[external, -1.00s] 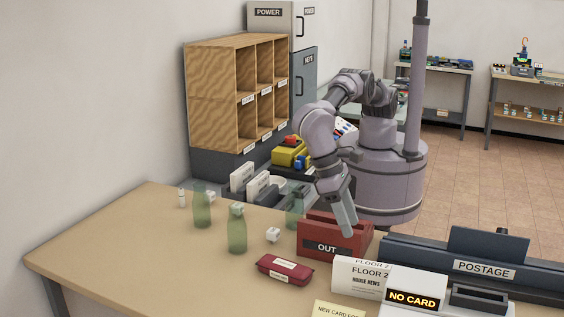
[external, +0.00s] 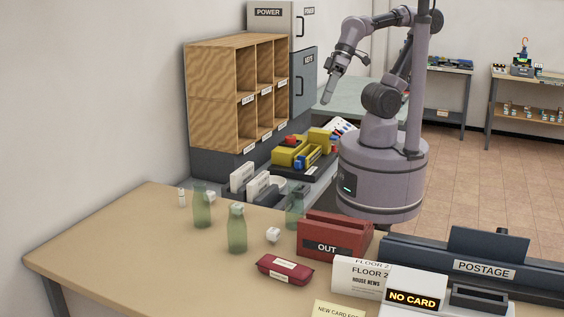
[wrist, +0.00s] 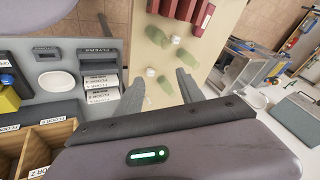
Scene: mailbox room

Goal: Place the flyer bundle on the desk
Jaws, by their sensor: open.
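More white packs (wrist: 101,83) sit in a grey holder labelled FLYERS, left of my gripper in the wrist view. In the external view, white upright packs (external: 242,176) stand behind the desk. Which one is the task's bundle, I cannot tell.
A red OUT box (external: 334,246), a dark red case (external: 284,268), green translucent bottles (external: 237,232) and a small white cube (external: 273,234) stand on the desk. The POSTAGE unit (external: 484,268) fills its right side. Wooden pigeonholes (external: 212,95) rise behind. The desk's left front is clear.

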